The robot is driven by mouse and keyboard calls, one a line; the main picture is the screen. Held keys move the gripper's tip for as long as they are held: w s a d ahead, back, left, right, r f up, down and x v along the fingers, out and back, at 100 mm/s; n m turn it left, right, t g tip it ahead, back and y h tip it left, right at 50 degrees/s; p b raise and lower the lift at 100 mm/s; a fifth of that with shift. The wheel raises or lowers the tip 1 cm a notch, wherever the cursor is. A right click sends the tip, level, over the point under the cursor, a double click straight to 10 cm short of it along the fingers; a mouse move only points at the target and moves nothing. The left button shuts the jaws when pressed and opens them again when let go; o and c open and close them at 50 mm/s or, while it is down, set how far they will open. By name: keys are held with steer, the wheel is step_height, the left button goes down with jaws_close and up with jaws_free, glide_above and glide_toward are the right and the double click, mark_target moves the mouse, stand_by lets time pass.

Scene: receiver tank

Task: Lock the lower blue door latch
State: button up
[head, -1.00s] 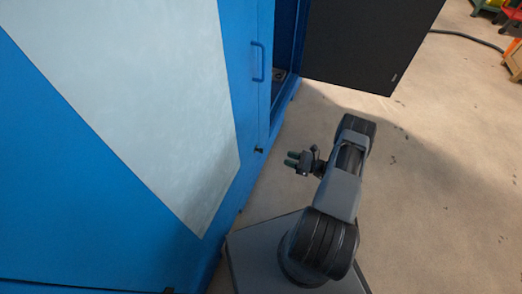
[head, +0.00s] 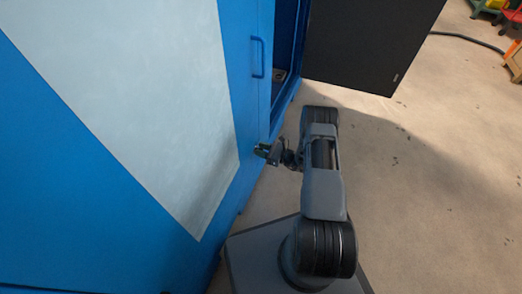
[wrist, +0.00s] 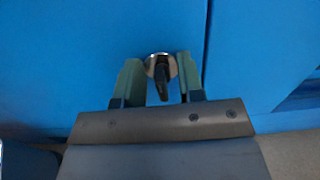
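The blue cabinet door (head: 245,135) stands at the left in the head view and fills most of the wrist view (wrist: 60,60). The lower latch (wrist: 161,70) is a round silver base with a black handle that points down and slightly right in the wrist view. My gripper (wrist: 159,80) is open, with one green finger on each side of the latch. The right finger is very near the silver base; I cannot tell whether it touches. In the head view my gripper (head: 262,150) is at the door's lower edge and hides the latch.
A blue handle (head: 258,58) is higher on the door. A dark open panel (head: 365,45) stands behind my arm at the upper right. The concrete floor (head: 430,200) at the right is clear. A dark hose (head: 465,37) lies far back.

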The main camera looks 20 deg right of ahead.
steer(key=shift+w+a, duration=0.1)
jaws_close()
stand_by(0.3)
